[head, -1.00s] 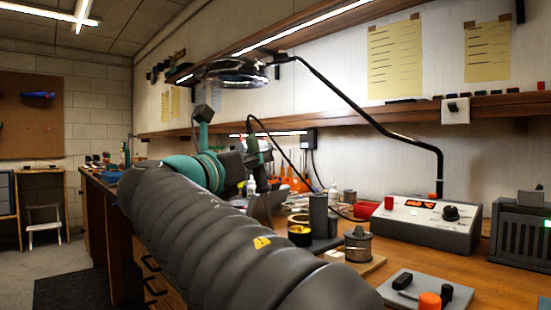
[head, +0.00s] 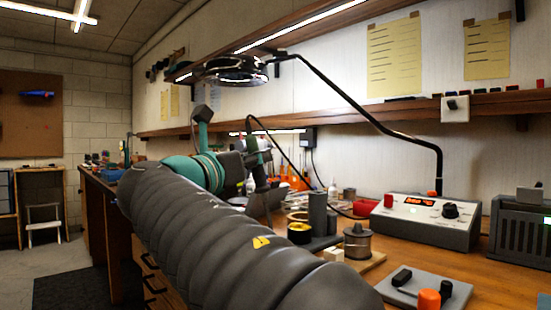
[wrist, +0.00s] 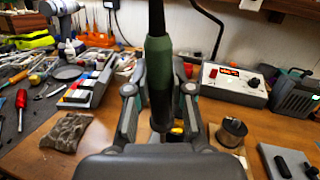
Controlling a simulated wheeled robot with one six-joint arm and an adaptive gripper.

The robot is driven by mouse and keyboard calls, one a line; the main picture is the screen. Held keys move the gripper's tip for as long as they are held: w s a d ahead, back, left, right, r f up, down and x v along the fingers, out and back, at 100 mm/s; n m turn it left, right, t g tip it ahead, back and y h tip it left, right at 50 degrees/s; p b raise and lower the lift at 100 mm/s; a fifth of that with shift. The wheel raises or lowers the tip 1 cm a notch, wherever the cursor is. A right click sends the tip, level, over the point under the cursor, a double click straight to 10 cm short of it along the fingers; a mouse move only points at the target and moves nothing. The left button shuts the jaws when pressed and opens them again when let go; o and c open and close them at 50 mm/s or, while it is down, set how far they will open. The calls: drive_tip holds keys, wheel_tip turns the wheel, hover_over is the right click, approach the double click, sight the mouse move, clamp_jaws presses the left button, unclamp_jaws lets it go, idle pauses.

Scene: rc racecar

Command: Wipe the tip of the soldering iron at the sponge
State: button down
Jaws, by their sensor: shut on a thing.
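My gripper (wrist: 160,95) is shut on the soldering iron (wrist: 159,62), which has a green and black handle and stands nearly upright between the fingers in the wrist view. Its tip is hidden behind the fingers and palm. A small yellow patch (wrist: 177,129), perhaps the sponge, shows just right of the iron, mostly covered by my gripper. In the head view a dark round holder with yellow inside (head: 299,235) stands on the bench, right of my gripper (head: 264,190). I cannot tell whether the tip touches anything.
A metal spool (wrist: 232,132) and the soldering station (wrist: 234,84) stand to the right. A mottled brown pad (wrist: 66,132), a grey rack with coloured pieces (wrist: 88,86) and a red screwdriver (wrist: 20,104) lie left. The lamp arm (head: 375,118) reaches over the bench. Front-left wood is clear.

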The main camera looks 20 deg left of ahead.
drive_tip(key=shift+f, duration=0.3)
idle(0.7)
drive_tip(key=shift+s+d+p, duration=0.25)
drive_tip(key=shift+d, duration=0.3)
drive_tip(key=shift+s+d+p, duration=0.2)
drive_tip(key=shift+s+d, duration=0.05)
drive_tip(key=shift+d, duration=0.3)
idle(1.5)
drive_tip(key=shift+w+a+p, duration=0.1)
drive_tip(key=shift+a+p, duration=0.15)
drive_tip(key=shift+p, duration=0.3)
drive_tip(key=shift+w+a+p, duration=0.4)
drive_tip(key=shift+a+p, duration=0.45)
drive_tip(key=shift+p, duration=0.7)
idle(1.3)
drive_tip(key=shift+s+d, duration=0.15)
drive_tip(key=shift+d, duration=0.15)
idle(0.7)
